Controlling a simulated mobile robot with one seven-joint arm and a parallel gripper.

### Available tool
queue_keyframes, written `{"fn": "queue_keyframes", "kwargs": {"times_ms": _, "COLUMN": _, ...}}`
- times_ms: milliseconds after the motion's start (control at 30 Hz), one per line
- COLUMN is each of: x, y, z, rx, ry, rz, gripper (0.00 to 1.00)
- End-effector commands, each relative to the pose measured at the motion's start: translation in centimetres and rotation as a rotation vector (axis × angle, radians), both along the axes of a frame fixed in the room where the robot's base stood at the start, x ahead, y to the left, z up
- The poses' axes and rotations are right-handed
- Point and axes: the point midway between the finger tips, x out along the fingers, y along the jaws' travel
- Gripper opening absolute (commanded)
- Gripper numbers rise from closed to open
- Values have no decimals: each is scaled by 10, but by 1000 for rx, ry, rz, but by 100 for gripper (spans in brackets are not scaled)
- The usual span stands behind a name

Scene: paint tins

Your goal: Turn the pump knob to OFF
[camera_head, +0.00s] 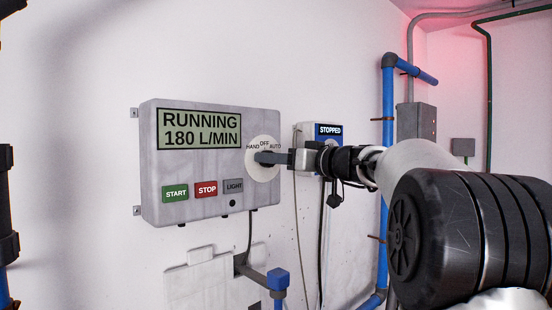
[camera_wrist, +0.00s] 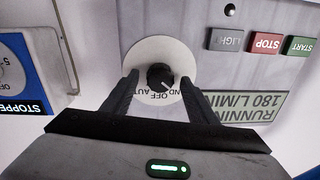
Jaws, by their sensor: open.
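The pump knob (camera_wrist: 160,77) is black and round, on a pale round dial plate (camera_head: 262,174). The plate also shows in the wrist view (camera_wrist: 147,53), which is upside down. The plate reads HAND, OFF and AUTO. A light mark on the knob seems to point toward HAND, away from OFF at the middle. My gripper (camera_head: 268,157) is at the dial, its fingers hiding the knob in the head view. In the wrist view my gripper (camera_wrist: 160,75) is open, one finger on each side of the knob, with gaps visible.
The grey panel (camera_head: 170,175) has a display (camera_head: 199,129) reading RUNNING 180 L/MIN. Below are a green START button (camera_head: 175,193), red STOP button (camera_head: 206,189) and grey LIGHT button (camera_head: 233,186). A box marked STOPPED (camera_head: 329,130) and blue pipes (camera_head: 388,170) stand to the right.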

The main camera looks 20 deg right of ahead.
Motion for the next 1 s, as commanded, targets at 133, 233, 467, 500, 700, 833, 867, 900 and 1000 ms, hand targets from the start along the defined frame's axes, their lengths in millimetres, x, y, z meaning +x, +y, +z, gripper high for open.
{"fn": "queue_keyframes", "kwargs": {"times_ms": 133, "x": 0, "y": 0, "z": 0, "rx": 0, "ry": 0, "rz": 0, "gripper": 53}}
{"fn": "queue_keyframes", "kwargs": {"times_ms": 233, "x": 0, "y": 0, "z": 0, "rx": 0, "ry": 0, "rz": 0, "gripper": 36}}
{"fn": "queue_keyframes", "kwargs": {"times_ms": 467, "x": 0, "y": 0, "z": 0, "rx": 1, "ry": 0, "rz": 0, "gripper": 12}}
{"fn": "queue_keyframes", "kwargs": {"times_ms": 500, "x": 0, "y": 0, "z": -1, "rx": 3, "ry": 1, "rz": 0, "gripper": 12}}
{"fn": "queue_keyframes", "kwargs": {"times_ms": 700, "x": 0, "y": 0, "z": -3, "rx": 39, "ry": 16, "rz": 0, "gripper": 12}}
{"fn": "queue_keyframes", "kwargs": {"times_ms": 833, "x": 0, "y": 0, "z": -4, "rx": 99, "ry": 41, "rz": 1, "gripper": 12}}
{"fn": "queue_keyframes", "kwargs": {"times_ms": 867, "x": 0, "y": 0, "z": -4, "rx": 117, "ry": 48, "rz": 1, "gripper": 12}}
{"fn": "queue_keyframes", "kwargs": {"times_ms": 900, "x": 0, "y": 0, "z": -5, "rx": 143, "ry": 60, "rz": 0, "gripper": 12}}
{"fn": "queue_keyframes", "kwargs": {"times_ms": 1000, "x": 0, "y": 0, "z": -5, "rx": 217, "ry": 90, "rz": 1, "gripper": 12}}
